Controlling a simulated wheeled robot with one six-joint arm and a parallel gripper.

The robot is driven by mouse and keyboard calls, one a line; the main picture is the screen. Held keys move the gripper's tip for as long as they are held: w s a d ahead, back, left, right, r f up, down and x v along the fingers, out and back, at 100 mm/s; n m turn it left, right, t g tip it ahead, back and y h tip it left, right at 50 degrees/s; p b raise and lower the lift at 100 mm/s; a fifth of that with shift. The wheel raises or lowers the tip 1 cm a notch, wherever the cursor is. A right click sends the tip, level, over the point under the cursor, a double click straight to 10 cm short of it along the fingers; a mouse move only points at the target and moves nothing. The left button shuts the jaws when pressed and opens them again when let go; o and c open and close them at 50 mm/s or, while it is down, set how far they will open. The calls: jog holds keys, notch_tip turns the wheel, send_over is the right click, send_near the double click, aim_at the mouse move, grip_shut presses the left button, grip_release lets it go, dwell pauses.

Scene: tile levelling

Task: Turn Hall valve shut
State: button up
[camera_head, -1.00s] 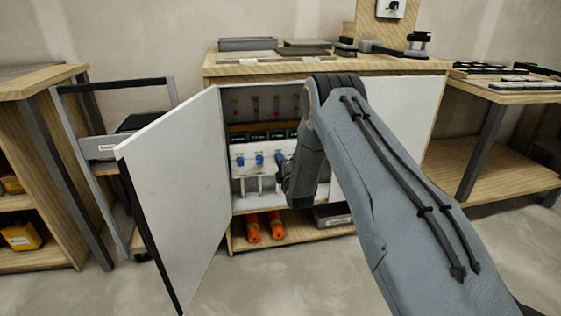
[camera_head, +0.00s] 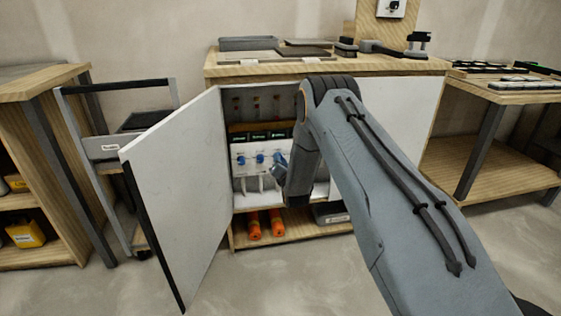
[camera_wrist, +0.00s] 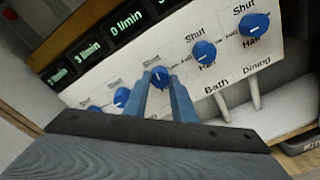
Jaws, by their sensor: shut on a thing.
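A white valve panel (camera_wrist: 229,71) with a row of blue knobs sits inside the open cabinet. In the wrist view my gripper (camera_wrist: 160,84) has its two blue fingers closed around the sides of the middle knob (camera_wrist: 158,73). Its name label is hidden by the fingers, so I cannot read whether it is Hall. To its right are the Bath knob (camera_wrist: 203,51) and the Dining knob (camera_wrist: 254,25). Two more knobs (camera_wrist: 121,97) show to its left. "Shut" is printed above the knobs. In the head view my gripper (camera_head: 279,163) is at the panel, partly hidden by my wrist.
The cabinet's white door (camera_head: 175,190) stands open on the left. Orange cylinders (camera_head: 265,224) and a grey bin (camera_head: 331,214) are on the shelf below. Wooden benches stand at both sides.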

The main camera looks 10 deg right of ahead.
jog(key=shift+n, duration=0.6)
jog(key=o, duration=1.1)
jog(key=shift+d, duration=0.1)
jog(key=shift+c, duration=0.2)
jog(key=s+p, duration=0.1)
jog(key=s, duration=0.6)
jog(key=shift+s+r+p, duration=0.3)
jog(key=shift+s+p, duration=0.1)
